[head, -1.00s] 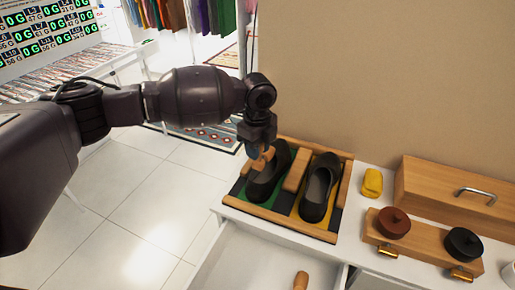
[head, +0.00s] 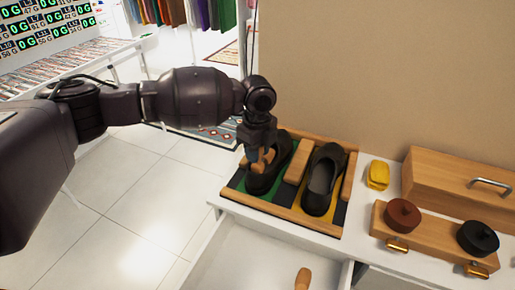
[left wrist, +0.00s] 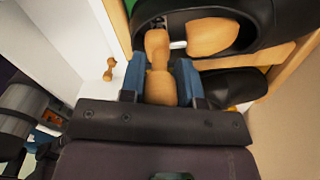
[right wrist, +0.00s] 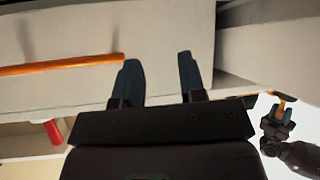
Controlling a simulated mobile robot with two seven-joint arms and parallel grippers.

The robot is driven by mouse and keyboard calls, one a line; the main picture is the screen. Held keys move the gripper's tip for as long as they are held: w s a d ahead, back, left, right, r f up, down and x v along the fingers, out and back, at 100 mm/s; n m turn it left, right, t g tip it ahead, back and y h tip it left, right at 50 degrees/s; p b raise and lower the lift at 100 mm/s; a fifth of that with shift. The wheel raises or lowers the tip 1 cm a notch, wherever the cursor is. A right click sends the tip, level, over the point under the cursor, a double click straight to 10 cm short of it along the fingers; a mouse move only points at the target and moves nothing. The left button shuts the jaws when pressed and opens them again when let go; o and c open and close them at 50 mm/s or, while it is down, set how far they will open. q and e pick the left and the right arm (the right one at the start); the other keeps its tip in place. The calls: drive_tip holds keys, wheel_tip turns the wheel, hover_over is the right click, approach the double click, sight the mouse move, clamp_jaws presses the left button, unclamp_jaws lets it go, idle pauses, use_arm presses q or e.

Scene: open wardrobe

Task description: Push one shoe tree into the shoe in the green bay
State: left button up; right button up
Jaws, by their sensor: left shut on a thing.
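The black shoe (head: 284,150) in the green bay (head: 236,184) sits in the left half of a wooden-edged tray. My left gripper (head: 263,157) is over this shoe, shut on a wooden shoe tree (left wrist: 160,84). The tree's rounded front (left wrist: 212,37) is within the opening of the shoe (left wrist: 262,20) in the left wrist view; how deep it sits is unclear. A second shoe tree (head: 303,279) lies in the open drawer and also shows in the left wrist view (left wrist: 109,69). My right gripper (right wrist: 158,78) is open and empty, outside the head view.
A second black shoe (head: 322,180) stands in the yellow bay, beyond a wooden divider (head: 298,161). A yellow block (head: 377,174), two round tins (head: 403,215) on a wooden stand and a wooden box (head: 455,184) are to the right. The open drawer (head: 240,256) juts out in front.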

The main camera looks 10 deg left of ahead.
use_arm(q)
drive_tip(key=shift+f+b, duration=1.25)
drive_tip(key=shift+f, duration=0.8)
drive_tip(key=shift+w, duration=0.35)
drive_tip(key=shift+w+d+b, duration=0.15)
drive_tip(key=shift+w+b, duration=0.25)
drive_tip(key=shift+w, duration=0.15)
drive_tip(key=shift+w+d+b, duration=0.15)
drive_tip(key=shift+w+b, duration=0.15)
drive_tip(key=shift+w, duration=0.55)
